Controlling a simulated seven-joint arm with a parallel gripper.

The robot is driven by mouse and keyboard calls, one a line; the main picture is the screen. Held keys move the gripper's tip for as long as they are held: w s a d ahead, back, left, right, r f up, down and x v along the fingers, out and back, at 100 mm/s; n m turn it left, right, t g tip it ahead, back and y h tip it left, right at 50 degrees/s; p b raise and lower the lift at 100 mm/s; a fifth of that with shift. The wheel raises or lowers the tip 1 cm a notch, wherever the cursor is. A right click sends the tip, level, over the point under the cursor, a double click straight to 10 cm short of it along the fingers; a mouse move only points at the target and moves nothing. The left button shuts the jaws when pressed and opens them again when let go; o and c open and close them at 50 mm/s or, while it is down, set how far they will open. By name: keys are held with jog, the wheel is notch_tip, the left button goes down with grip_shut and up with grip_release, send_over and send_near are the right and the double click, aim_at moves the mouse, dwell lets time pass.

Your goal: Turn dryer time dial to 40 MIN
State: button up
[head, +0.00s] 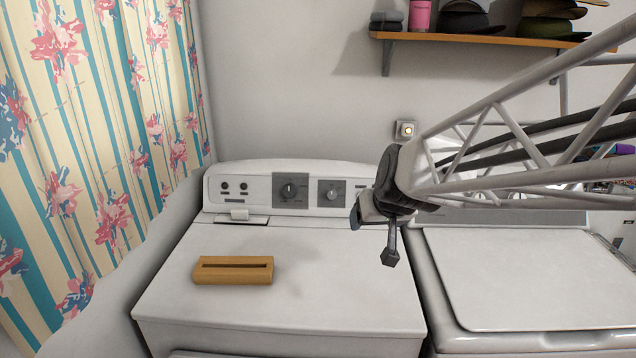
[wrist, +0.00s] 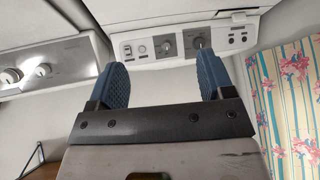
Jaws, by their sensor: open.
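The dryer (head: 300,265) stands at the left, with a white control panel along its back edge. The panel has a larger dark dial (head: 289,191) on a grey square and a smaller dial (head: 333,193) to its right. Both also show upside down in the wrist view, the larger dial (wrist: 198,42) right of the smaller one (wrist: 165,47). The dial markings are too small to read. My gripper (head: 373,237) is open and empty above the dryer's back right corner, apart from both dials. Its blue fingertips (wrist: 160,82) are spread below the panel in the wrist view.
A slotted wooden block (head: 233,271) lies on the dryer top. The washer (head: 535,275) stands close on the right; its knobs (wrist: 42,70) show in the wrist view. A shelf (head: 470,39) with hats is above. A curtain (head: 90,130) hangs left. Most of the dryer top is clear.

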jog(key=w+a+f+t, duration=0.2)
jog(key=w+a, duration=0.4)
jog(key=w, duration=0.4)
jog(key=w+a+f+t, duration=0.1)
jog(key=w+a+f, duration=0.1)
jog(key=w+a, duration=0.6)
jog(key=t+h, duration=0.2)
jog(key=t, duration=0.2)
send_near(289, 190)
jog(key=shift+w+f+n, duration=0.15)
jog(key=shift+w, duration=0.35)
jog(key=shift+w+f+n, duration=0.15)
jog(key=shift+w, duration=0.4)
jog(key=shift+w, duration=0.15)
jog(key=shift+x, duration=3.75)
jog(key=shift+f, duration=0.2)
jog(key=c, duration=0.9)
